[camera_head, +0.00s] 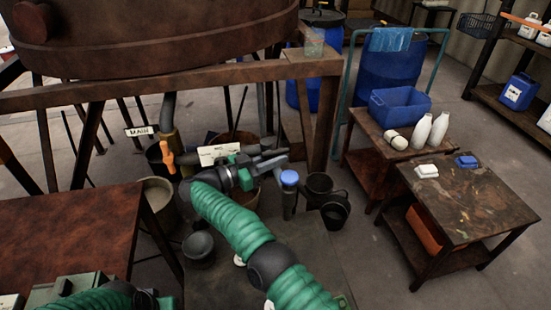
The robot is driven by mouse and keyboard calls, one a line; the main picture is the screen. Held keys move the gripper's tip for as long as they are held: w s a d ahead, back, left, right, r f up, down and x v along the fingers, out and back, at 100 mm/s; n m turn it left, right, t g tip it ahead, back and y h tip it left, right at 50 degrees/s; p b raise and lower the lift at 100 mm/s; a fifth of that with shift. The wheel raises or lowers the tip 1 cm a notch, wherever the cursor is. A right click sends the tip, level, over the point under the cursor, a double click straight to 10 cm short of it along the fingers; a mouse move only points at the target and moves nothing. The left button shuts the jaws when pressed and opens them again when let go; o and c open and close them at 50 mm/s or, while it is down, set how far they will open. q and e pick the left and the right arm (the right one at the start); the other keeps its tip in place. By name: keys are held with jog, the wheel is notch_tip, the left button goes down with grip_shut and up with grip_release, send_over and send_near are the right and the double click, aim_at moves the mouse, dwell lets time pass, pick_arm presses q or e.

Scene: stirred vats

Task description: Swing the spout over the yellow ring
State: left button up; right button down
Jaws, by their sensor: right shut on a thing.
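My right gripper (272,162) reaches in from the bottom right on its green arm. It is shut on what looks like the dark grey spout, under the vat frame. The fingers and wrist hide most of the spout, so its outlet and exact direction cannot be told. I cannot make out a yellow ring; several containers stand below, partly hidden by my arm. An orange handle (167,155) is left of the gripper, near a sign reading MAIN (139,131). My left arm shows only at the bottom left edge; its gripper is out of view.
A rusty vat (150,38) stands above on a brown frame. A tan bucket (157,192), a dark pot (198,247) and black buckets (335,210) crowd the floor around my right arm. A blue-capped cylinder (289,190) is close right of the gripper. Tables stand on both sides.

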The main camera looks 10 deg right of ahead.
jog(key=c, duration=1.5)
grip_release()
jog(key=shift+w, duration=0.15)
jog(key=shift+r, duration=0.1)
